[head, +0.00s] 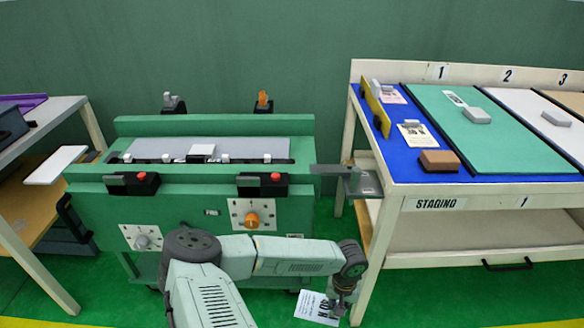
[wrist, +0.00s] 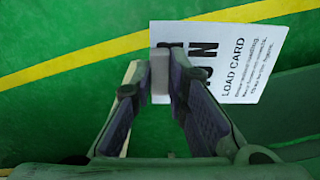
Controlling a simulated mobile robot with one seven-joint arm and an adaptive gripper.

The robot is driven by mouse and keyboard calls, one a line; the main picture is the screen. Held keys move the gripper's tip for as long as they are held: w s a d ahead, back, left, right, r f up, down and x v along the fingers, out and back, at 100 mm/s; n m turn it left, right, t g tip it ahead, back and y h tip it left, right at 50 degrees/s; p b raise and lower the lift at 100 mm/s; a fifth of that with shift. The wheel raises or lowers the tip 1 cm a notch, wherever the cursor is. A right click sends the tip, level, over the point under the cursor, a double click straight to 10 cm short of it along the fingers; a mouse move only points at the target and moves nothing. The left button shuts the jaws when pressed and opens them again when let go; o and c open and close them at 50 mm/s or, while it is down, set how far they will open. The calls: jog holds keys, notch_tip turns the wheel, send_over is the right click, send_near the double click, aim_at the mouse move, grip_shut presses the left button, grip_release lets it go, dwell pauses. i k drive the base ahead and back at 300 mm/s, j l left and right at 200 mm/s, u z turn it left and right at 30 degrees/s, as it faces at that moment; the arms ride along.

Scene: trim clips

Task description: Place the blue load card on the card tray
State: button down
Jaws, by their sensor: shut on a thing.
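My gripper (head: 343,300) is low in front of the green machine, near the staging table's left leg. In the wrist view its fingertips (wrist: 160,75) are closed on a small grey block at the edge of a white load card (wrist: 235,60). The card has black print reading "LOAD CARD"; no blue shows on its visible face, and part is hidden behind the fingers. In the head view the card (head: 316,308) hangs tilted, left of the gripper, above the green floor. A small grey shelf (head: 362,184) on the machine's right side may be the card tray; I cannot be sure.
The green machine (head: 190,205) has knobs and red buttons in front. The staging table (head: 480,189) at right holds more printed cards (head: 417,134), a brown block (head: 438,160) and coloured panels. Another table (head: 60,110) stands at left. The floor in front is clear.

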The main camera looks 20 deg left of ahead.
aim_at(57, 162)
jog(key=k+j, duration=0.1)
jog(key=j, duration=0.4)
jog(key=k+j, duration=0.1)
jog(key=j, duration=0.4)
jog(key=k+j, duration=0.1)
jog(key=j, duration=0.9)
jog(key=k+j, duration=0.15)
jog(key=j, duration=0.35)
jog(key=k+j, duration=0.1)
jog(key=j, duration=0.4)
